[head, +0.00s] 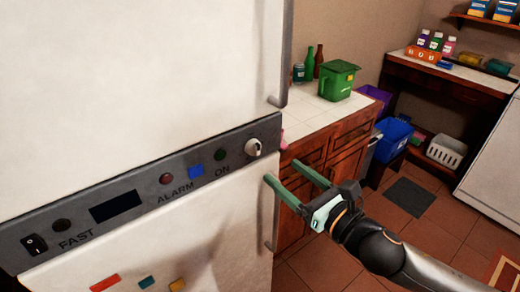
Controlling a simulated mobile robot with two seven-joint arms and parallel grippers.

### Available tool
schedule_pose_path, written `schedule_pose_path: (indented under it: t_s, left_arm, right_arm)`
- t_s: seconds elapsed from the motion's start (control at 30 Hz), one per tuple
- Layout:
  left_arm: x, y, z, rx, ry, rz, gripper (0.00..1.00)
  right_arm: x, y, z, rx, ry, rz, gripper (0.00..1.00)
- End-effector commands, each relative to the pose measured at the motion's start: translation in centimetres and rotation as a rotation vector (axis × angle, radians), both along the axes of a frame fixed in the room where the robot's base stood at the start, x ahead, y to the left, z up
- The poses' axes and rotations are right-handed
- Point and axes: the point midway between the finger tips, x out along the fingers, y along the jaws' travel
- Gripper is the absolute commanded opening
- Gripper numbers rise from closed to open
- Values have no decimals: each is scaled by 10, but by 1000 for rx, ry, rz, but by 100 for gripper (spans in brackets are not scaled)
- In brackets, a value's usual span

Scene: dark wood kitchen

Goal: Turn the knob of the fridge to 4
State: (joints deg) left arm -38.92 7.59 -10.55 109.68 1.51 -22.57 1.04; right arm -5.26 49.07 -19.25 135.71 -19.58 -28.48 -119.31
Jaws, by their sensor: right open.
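The white fridge (130,80) fills the left of the head view. A dark control panel (130,200) crosses it between the upper and lower doors. The light round knob (254,147) sits at the right end of this panel; its numbers are too small to read. My right gripper (282,172) is open and empty, with two green fingers pointing towards the fridge. Its fingertips appear below and to the right of the knob, apart from it. My left gripper is not in view.
The panel also carries a switch (34,244), a display and round lights. Vertical door handles (271,215) stand out at the fridge's right edge. A tiled counter (318,113) with a green bin (338,80) and bottles is behind. Open floor lies at right.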

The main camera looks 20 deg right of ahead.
Motion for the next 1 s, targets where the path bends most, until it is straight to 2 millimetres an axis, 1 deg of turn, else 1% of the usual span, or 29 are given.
schedule_pose_path:
  t_s: [0.03,0.17,0.4,0.5,0.7,1.0]
  left_arm:
    - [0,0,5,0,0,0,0]
    - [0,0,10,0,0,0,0]
    - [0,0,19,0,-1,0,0]
    - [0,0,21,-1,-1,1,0]
    - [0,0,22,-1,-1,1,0]
    - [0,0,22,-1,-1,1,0]
  right_arm:
    - [9,2,3,5,-1,-3,77]
    - [27,9,3,6,-1,-1,77]
    - [65,23,2,5,1,-1,77]
    - [77,28,1,4,1,-1,77]
    - [89,32,0,3,2,0,77]
    - [90,33,-1,3,3,0,77]
